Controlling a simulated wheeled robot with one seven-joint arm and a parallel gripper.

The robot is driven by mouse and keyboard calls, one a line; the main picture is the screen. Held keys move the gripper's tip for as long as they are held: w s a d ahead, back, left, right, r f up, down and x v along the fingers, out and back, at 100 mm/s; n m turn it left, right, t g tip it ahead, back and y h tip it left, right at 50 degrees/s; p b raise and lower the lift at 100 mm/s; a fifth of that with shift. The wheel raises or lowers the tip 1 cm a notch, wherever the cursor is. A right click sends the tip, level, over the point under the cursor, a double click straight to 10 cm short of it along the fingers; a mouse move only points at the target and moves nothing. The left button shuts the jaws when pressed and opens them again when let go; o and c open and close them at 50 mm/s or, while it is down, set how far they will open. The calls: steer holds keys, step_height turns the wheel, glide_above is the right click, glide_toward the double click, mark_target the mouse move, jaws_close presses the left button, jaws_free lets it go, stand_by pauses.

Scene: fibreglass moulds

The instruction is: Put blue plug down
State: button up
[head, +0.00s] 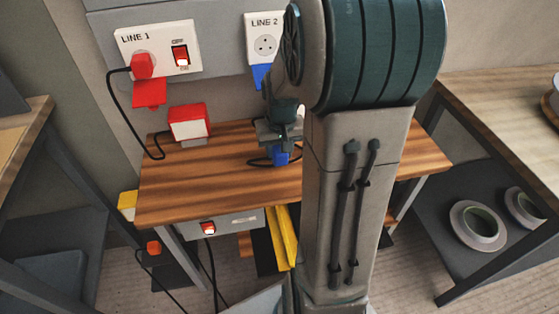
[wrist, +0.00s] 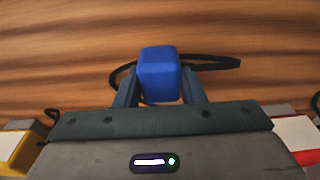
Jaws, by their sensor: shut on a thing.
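The blue plug (wrist: 160,75) is between the two fingers of my gripper (wrist: 160,98) in the wrist view, with wood grain behind it. In the head view the blue plug (head: 280,155) shows below my gripper (head: 281,145), over the wooden bench top (head: 210,197). My gripper is shut on the plug. A black cord loops beside the plug. I cannot tell whether the plug touches the wood. My arm hides part of the bench.
The LINE 1 panel (head: 185,47) holds a red plug (head: 143,66) and a switch. The LINE 2 socket (head: 265,45) is empty, with a blue flap below. A red-framed box (head: 189,121) stands at the bench's back. The bench's front left is clear.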

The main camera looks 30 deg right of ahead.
mark_target(280, 162)
steer(key=shift+f+b, duration=0.35)
steer(key=shift+f, duration=1.4)
steer(key=shift+f+b, duration=0.35)
steer(key=shift+f, duration=0.1)
steer(key=o, duration=1.1)
